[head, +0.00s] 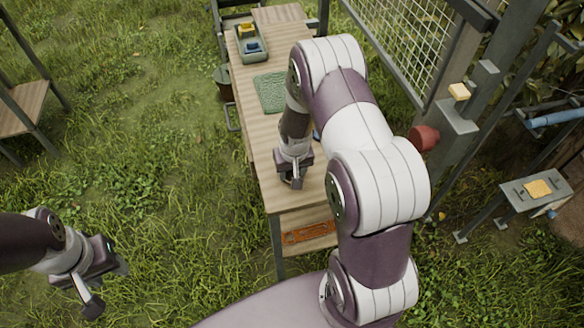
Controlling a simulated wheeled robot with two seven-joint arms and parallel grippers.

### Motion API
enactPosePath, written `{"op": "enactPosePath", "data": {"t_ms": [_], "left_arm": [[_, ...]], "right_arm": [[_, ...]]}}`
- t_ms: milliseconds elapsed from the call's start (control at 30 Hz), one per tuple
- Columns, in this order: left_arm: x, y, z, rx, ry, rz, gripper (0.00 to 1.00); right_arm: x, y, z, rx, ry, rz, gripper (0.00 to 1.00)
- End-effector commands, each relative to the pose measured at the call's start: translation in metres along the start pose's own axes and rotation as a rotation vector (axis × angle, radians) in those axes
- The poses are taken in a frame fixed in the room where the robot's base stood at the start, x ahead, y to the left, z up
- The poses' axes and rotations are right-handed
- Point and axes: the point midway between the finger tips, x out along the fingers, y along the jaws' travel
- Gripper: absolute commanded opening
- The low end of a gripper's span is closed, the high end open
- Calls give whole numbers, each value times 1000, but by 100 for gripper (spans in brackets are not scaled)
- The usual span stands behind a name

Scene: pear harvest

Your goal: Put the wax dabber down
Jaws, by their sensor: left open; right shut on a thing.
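My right gripper (291,181) is low over the near end of the wooden table (264,147), with its fingers pointing down. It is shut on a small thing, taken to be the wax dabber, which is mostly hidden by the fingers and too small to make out. I cannot tell whether it touches the tabletop. My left gripper (107,285) is open and empty over the grass at the lower left, well away from the table.
A green mat (270,92) lies mid-table, and a green tray (263,55) with yellow and blue things stands at the far end. An orange object (309,232) lies on the lower shelf. A small grey stand (511,187) is at the right. My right arm covers the table's right side.

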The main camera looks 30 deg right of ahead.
Motion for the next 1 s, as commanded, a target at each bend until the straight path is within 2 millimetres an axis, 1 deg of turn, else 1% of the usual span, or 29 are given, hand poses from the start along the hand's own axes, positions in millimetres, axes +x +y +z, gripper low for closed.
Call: {"op": "enactPosePath", "data": {"t_ms": [233,267,300,333,600,667,733,767,867,1000], "left_arm": [[3,0,0,0,0,0,43],[2,0,0,0,0,0,43],[2,0,0,0,0,0,43],[2,0,0,0,0,0,43],[1,0,0,0,0,0,43],[-2,0,0,0,0,0,43],[1,0,0,0,0,0,43],[2,0,0,0,0,0,43],[4,0,0,0,0,0,43],[7,0,1,0,0,0,43]], "right_arm": [[3,0,0,0,0,0,14],[2,0,0,0,1,0,54],[2,0,0,0,1,0,67],[2,0,0,0,0,0,73],[1,0,0,0,0,0,73],[-3,0,-1,0,1,0,73],[-8,0,-2,0,3,0,73],[-13,0,-2,0,4,0,73],[-34,0,-2,0,7,0,73],[-70,0,-1,0,6,0,73]]}}
